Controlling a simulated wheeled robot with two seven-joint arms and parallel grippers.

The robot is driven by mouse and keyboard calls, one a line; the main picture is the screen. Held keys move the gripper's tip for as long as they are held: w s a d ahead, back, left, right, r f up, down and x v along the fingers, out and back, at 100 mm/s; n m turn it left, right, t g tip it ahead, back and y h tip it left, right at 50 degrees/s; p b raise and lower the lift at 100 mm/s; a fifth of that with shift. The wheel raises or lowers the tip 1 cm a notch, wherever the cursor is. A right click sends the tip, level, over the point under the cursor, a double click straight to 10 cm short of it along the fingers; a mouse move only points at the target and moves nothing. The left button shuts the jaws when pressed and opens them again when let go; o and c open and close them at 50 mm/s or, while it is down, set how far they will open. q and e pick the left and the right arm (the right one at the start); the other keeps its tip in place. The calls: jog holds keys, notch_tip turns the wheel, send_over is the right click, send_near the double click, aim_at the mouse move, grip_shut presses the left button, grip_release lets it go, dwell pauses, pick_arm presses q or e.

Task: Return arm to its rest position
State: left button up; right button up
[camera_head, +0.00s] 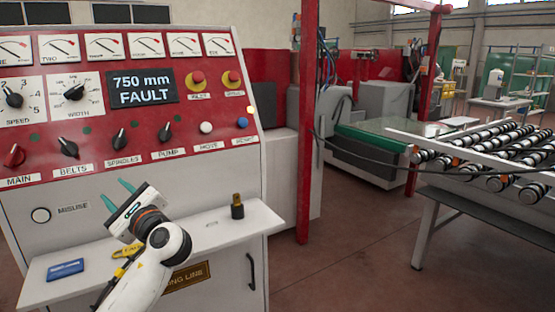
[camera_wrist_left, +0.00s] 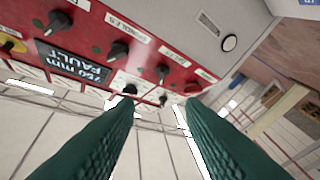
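My left gripper (camera_head: 119,197) is in front of the lower face of the red and grey control panel (camera_head: 190,129), above the shelf. Its two green fingers are spread apart with nothing between them. In the left wrist view the open fingers (camera_wrist_left: 158,125) point toward the panel and its knobs, which appear rotated. The fingers look apart from the knobs. My left arm (camera_head: 150,265) comes in from the bottom of the head view. My right gripper is not in either view.
The panel display (camera_head: 142,88) reads "750 mm FAULT". The shelf (camera_head: 215,234) holds a blue object (camera_head: 65,270), a yellow tag (camera_head: 126,249) and a small dark brass-topped piece (camera_head: 237,207). A red post (camera_head: 307,120) and a roller conveyor (camera_head: 490,150) stand right. Floor between is clear.

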pick_arm(q)
jog(key=s+d+f+n+g+h, duration=0.1)
jog(key=s+d+f+n+h, duration=0.2)
jog(key=f, duration=0.6)
jog(key=s+d+f+n+g+h, duration=0.1)
jog(key=s+f+h, duration=0.25)
jog(key=f, duration=0.55)
jog(key=s+d+f+n+g+h, duration=0.1)
jog(key=s+f+n+h, duration=0.15)
jog(key=s+f, duration=0.45)
jog(key=s+d+f+n+g+h, duration=0.35)
jog(key=s+f+n, duration=0.2)
jog(key=s, duration=0.65)
jog(key=s+d+f+n+g+h, duration=0.2)
jog(key=s+d+f+n+h, duration=0.4)
jog(key=s, duration=0.5)
notch_tip(320, 180, down, 29)
jog(key=s+a+m+g+y, duration=0.1)
jog(key=s+a+y, duration=0.1)
jog(key=s, duration=0.1)
jog(key=s+a+f+g, duration=0.1)
jog(key=s+a+f, duration=0.1)
jog(key=s+f, duration=1.2)
jog(key=shift+s+a+f+m, duration=0.2)
jog(key=shift+s+a+m, duration=0.15)
jog(key=shift+s, duration=0.3)
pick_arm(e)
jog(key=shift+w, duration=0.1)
